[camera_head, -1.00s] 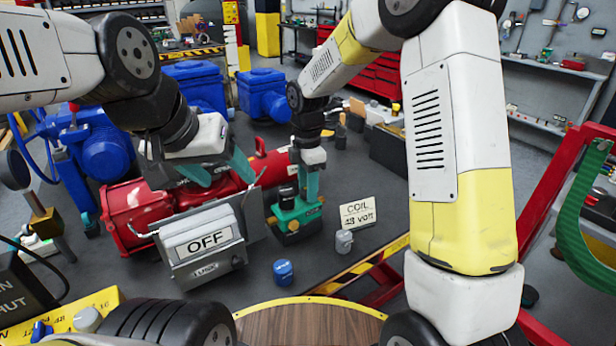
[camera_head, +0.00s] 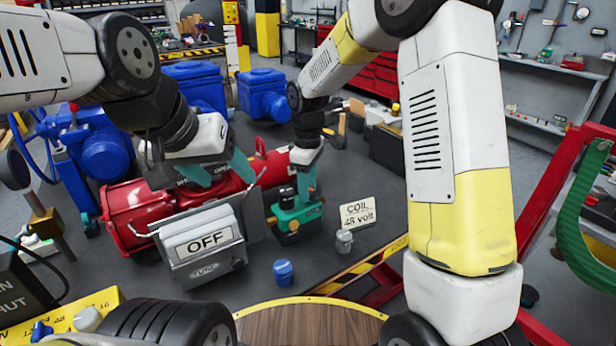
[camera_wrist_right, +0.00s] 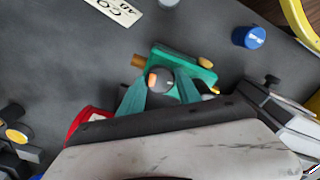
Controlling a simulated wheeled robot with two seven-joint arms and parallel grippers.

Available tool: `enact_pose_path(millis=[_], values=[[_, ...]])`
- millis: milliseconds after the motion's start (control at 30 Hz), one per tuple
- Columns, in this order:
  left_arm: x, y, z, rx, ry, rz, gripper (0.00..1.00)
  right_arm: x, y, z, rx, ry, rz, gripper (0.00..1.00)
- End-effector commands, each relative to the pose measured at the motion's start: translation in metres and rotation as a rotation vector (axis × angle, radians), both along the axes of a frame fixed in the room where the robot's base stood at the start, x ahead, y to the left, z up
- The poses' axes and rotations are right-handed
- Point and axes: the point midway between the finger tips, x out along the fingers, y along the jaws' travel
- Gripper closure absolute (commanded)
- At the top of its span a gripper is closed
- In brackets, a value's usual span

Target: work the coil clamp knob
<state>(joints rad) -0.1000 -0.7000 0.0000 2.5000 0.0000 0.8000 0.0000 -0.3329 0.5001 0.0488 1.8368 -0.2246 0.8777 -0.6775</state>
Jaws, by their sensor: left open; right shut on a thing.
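The green coil unit (camera_head: 290,230) stands on the dark bench top, left of the "COIL 48 volt" sign (camera_head: 357,214). My right gripper (camera_head: 300,196) comes down on it from above. In the right wrist view its teal fingers are shut on a dark rounded knob (camera_wrist_right: 162,80) at the top of the green unit (camera_wrist_right: 190,68); the knob has an orange mark. The head view mostly hides this knob behind the fingers. My left gripper (camera_head: 222,173) is open and empty, above the red cylinder (camera_head: 128,210) and behind the grey "OFF" fuse box (camera_head: 207,262).
A blue cap (camera_head: 283,272) and a small grey cylinder (camera_head: 344,241) stand near the bench front. A yellow-black striped edge (camera_head: 375,257) runs along the bench. Blue pump housings (camera_head: 262,95) stand behind.

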Motion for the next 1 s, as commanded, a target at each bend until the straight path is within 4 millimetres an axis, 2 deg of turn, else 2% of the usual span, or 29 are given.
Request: enact_pose_path(millis=[667,700,767,800,1000], values=[[0.0000,0.0000,0.0000,0.000,0.000,0.000,0.37,0.0011,0.0003,0.0008,0.002,-0.004,-0.057,1.00],[0.0000,0.0000,0.0000,0.000,0.000,0.000,0.37,0.0011,0.0004,0.0009,0.002,-0.004,-0.057,0.52],[0.0000,0.0000,0.0000,0.000,0.000,0.000,0.37,0.0010,0.0004,0.0008,0.001,-0.003,-0.057,0.40],[0.0000,0.0000,0.0000,0.000,0.000,0.000,0.37,0.0009,0.0003,0.0007,0.001,-0.003,-0.057,0.38],[0.0000,0.0000,0.0000,0.000,0.000,0.000,0.37,0.0005,0.0004,0.0004,0.001,-0.001,-0.056,0.38]])
